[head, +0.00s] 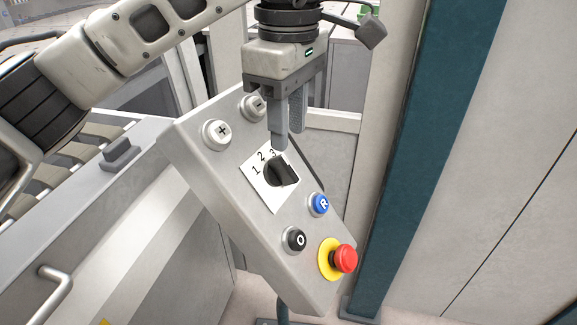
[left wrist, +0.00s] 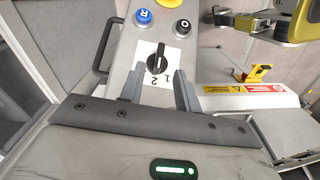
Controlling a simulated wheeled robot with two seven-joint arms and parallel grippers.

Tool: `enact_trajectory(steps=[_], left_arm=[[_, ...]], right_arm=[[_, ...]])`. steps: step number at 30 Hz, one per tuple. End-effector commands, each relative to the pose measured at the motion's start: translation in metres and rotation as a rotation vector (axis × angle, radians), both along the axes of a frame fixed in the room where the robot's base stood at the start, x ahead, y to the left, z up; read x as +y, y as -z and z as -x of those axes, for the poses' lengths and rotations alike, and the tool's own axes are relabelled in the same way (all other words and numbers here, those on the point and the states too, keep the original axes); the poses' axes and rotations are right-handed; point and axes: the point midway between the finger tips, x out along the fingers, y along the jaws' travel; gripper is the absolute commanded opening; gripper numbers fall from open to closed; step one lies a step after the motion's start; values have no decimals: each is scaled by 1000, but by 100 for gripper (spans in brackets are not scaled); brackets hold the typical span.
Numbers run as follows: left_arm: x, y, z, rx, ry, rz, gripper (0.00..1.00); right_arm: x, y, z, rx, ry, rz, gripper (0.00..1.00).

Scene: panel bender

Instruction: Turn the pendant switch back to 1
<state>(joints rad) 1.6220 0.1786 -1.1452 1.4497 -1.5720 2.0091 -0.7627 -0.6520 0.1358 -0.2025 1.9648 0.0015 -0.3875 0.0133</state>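The grey pendant panel (head: 225,180) stands tilted in the head view. Its black rotary switch (head: 281,174) sits on a white plate marked 1, 2 and 3. In the left wrist view the switch (left wrist: 157,60) has its bar roughly upright, its lower end near the 2; the 3 is hidden there, and I cannot tell the exact setting. My left gripper (head: 288,128) points down at the panel, just above the switch in the picture. In the left wrist view its fingers (left wrist: 157,88) are apart with nothing between them, short of the switch. My right gripper is not in view.
On the panel are a plus button (head: 217,134), a minus button (head: 253,107), a blue R button (head: 319,204), a black O button (head: 294,240) and a red emergency stop (head: 343,259). A teal post (head: 425,130) stands to the right. A black handle (left wrist: 105,48) runs along the panel's side.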

Motion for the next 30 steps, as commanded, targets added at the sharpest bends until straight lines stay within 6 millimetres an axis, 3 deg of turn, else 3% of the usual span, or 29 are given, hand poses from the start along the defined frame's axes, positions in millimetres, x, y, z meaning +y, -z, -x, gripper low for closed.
enact_trajectory(steps=[6, 12, 24, 28, 30], left_arm=[[0, 44, 0, 4, -1, 0, 33], [1, 69, 0, 1, -2, 0, 33], [0, 77, 0, 0, -1, 1, 33], [0, 77, 0, 0, -1, 1, 0], [0, 77, 0, 0, -1, 0, 0]], right_arm=[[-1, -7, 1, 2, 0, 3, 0], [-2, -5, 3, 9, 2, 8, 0], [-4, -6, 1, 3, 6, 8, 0], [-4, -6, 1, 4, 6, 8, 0], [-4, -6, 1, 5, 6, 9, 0]])
